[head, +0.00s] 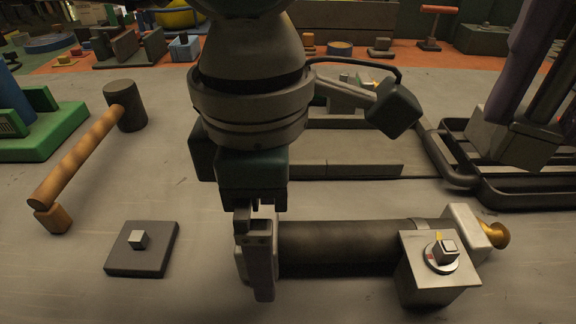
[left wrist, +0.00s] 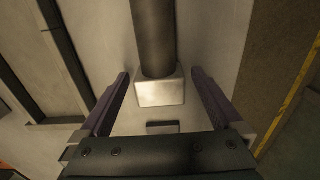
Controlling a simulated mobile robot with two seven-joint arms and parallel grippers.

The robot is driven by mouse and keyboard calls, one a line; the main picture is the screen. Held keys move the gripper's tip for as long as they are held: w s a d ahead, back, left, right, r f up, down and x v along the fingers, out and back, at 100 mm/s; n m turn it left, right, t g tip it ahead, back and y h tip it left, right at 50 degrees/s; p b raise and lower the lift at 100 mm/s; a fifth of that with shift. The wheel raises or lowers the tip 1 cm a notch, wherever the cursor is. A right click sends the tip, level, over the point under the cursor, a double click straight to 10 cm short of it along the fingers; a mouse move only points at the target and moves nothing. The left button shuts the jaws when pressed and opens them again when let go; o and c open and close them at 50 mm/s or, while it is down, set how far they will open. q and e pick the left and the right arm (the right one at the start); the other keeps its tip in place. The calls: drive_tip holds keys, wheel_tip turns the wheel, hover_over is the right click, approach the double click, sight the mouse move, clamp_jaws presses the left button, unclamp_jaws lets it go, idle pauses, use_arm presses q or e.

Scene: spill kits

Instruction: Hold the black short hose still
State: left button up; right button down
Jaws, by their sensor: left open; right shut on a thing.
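The black short hose (head: 340,247) lies across the grey surface in the head view, with a pale block and brass tip (head: 494,235) at its right end. My right gripper (head: 256,278) points down and is shut on its left end, hiding that end. My left gripper (left wrist: 160,104) shows in the left wrist view, open, with purple fingers apart. A dark tube (left wrist: 154,35) ending in a pale block (left wrist: 160,90) shows between them, touching neither finger. I cannot tell if this tube is the same hose.
A pale box with a round dial (head: 432,272) stands in front of the hose's right part. A dark plate with a small cube (head: 142,258) and a wooden-handled mallet (head: 82,158) lie to the left. Dark tubular frames (head: 510,190) stand at right.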

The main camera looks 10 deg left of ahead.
use_arm(q)
clamp_jaws()
idle(0.9)
idle(0.4)
use_arm(e)
wheel_tip(320, 180, down, 5)
drive_tip(key=n, duration=0.6)
drive_tip(key=shift+f, duration=1.3)
